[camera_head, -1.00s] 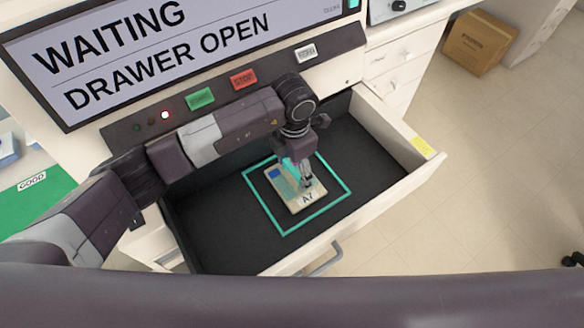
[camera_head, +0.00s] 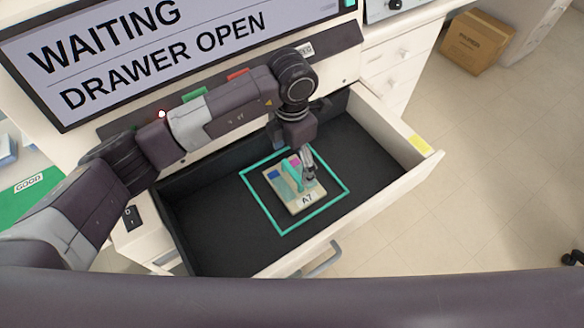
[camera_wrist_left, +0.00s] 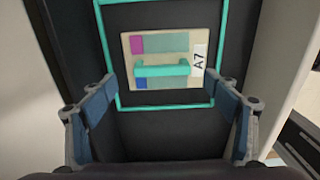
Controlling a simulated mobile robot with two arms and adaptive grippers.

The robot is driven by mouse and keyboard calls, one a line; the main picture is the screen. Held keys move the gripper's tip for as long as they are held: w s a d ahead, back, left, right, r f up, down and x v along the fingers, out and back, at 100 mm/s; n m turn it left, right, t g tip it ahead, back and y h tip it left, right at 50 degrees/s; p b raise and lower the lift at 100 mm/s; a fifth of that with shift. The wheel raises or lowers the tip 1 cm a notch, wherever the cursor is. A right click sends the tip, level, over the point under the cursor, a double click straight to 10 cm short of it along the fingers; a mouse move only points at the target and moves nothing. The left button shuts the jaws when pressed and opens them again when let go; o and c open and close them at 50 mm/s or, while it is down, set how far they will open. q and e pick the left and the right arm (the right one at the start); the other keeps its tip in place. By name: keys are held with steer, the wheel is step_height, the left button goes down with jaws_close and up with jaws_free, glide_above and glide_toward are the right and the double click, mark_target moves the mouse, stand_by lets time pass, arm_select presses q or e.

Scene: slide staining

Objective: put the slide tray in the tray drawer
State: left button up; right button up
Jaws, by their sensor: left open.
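The slide tray (camera_head: 291,195), a small beige tray with blue, magenta and teal patches, a teal handle and an "A7" label, lies inside the teal outline on the dark floor of the open tray drawer (camera_head: 222,239). It also shows in the left wrist view (camera_wrist_left: 155,47), flat within the outline. My left gripper (camera_head: 309,172) is above the tray in the head view. In the wrist view its two fingers (camera_wrist_left: 165,105) are spread wide, with nothing between them and the handle apart from them. My right gripper is not in view.
A screen (camera_head: 150,55) behind the drawer reads "WAITING, DRAWER OPEN". My left arm partly covers the button panel below it. A cardboard box (camera_head: 478,42) stands on the floor at the upper right. A drawer handle (camera_head: 322,262) sticks out at the front.

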mark_target(292, 170)
arm_select(q)
step_height(292, 170, up, 7)
steer(key=shift+r+b, duration=0.2)
steer(key=shift+b, duration=0.2)
